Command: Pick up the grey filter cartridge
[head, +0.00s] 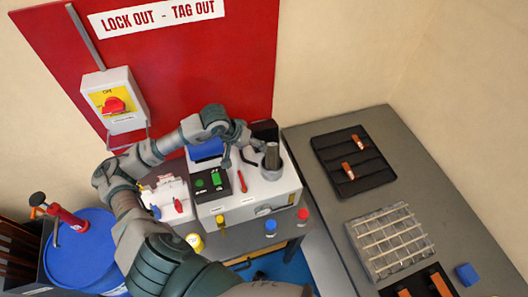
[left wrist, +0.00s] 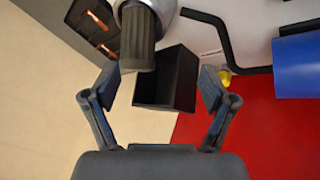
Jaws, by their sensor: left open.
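The grey filter cartridge (head: 271,152) is a dark, ribbed cylinder. It stands upright in a light metal ring on top of the white machine (head: 262,200). In the left wrist view the cartridge (left wrist: 138,38) is at the top, left of centre, with the light ring around its far part. My left gripper (head: 252,146) is just left of the cartridge in the head view. In the left wrist view its two fingers (left wrist: 158,88) are spread wide and empty, with the cartridge beyond the tips. My right gripper is not in view.
An open black box (left wrist: 170,80) lies beyond the fingers, close to the cartridge. A bent black bar (left wrist: 225,45) and a blue part (left wrist: 298,62) are to its right. A grey table (head: 345,222) with a black tray (head: 352,160) and wire basket (head: 390,240) stands right of the machine.

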